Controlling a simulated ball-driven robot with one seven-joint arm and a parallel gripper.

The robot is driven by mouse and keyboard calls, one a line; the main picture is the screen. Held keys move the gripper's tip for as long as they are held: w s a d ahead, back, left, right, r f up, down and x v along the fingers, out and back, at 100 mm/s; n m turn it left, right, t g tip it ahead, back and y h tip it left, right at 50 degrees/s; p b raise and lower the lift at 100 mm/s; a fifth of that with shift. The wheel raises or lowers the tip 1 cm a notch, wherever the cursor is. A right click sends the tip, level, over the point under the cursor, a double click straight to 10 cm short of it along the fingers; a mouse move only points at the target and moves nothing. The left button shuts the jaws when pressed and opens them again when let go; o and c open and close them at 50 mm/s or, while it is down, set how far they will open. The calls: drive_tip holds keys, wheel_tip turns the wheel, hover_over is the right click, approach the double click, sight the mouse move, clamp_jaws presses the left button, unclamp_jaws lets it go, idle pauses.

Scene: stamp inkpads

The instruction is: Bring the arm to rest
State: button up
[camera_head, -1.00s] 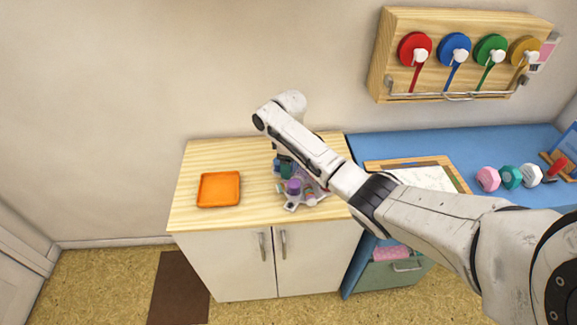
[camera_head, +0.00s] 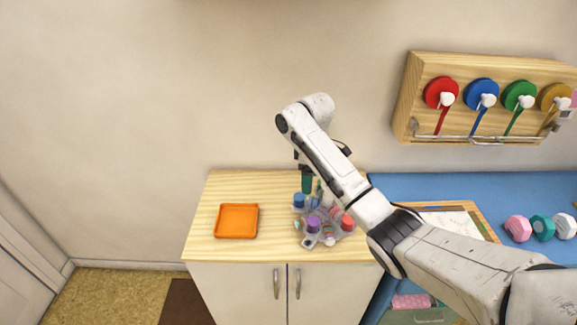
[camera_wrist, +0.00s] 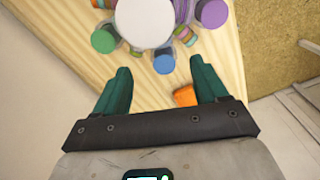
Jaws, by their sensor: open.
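My gripper (camera_wrist: 159,78) is open, with its two teal fingers spread and nothing between them in the wrist view. In the head view my gripper (camera_head: 306,182) hangs above the wooden cabinet top, just behind a cluster of stamps. The stamp holder, with a white round top (camera_wrist: 143,22), carries several coloured pieces, among them a purple one (camera_head: 313,223), a blue one (camera_head: 299,200) and a red one (camera_head: 347,222). The fingers look apart from these pieces. My forearm hides part of the cluster's right side.
An orange tray (camera_head: 236,221) lies on the cabinet top (camera_head: 205,243) at left. To the right, a blue desk (camera_head: 440,186) holds a framed sheet (camera_head: 455,222) and pink and teal stamps (camera_head: 518,228). A wall rack (camera_head: 405,125) holds coloured reels. The left wall is clear.

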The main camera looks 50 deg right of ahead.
drive_tip(key=s+a+f+y, duration=0.15)
drive_tip(key=a+f, duration=0.25)
drive_tip(key=a, duration=0.4)
drive_tip(key=s+a+f+m+t, duration=0.1)
drive_tip(key=s+a+f, duration=0.15)
drive_tip(key=a, duration=0.45)
drive_tip(key=s+a+f, duration=0.1)
drive_tip(key=a+f, duration=0.3)
drive_tip(key=a, duration=0.4)
drive_tip(key=s+a+f+m, duration=0.25)
drive_tip(key=s+a, duration=0.25)
drive_tip(key=s, duration=0.5)
drive_tip(key=s+d+m+h, duration=0.1)
drive_tip(key=s+d, duration=0.1)
drive_tip(key=s, duration=1.1)
drive_tip(key=shift+r+h, duration=0.25)
drive_tip(key=shift+h, duration=0.1)
drive_tip(key=shift+a+m, duration=0.1)
drive_tip(key=shift+m, duration=0.15)
drive_tip(key=shift+c, duration=0.4)
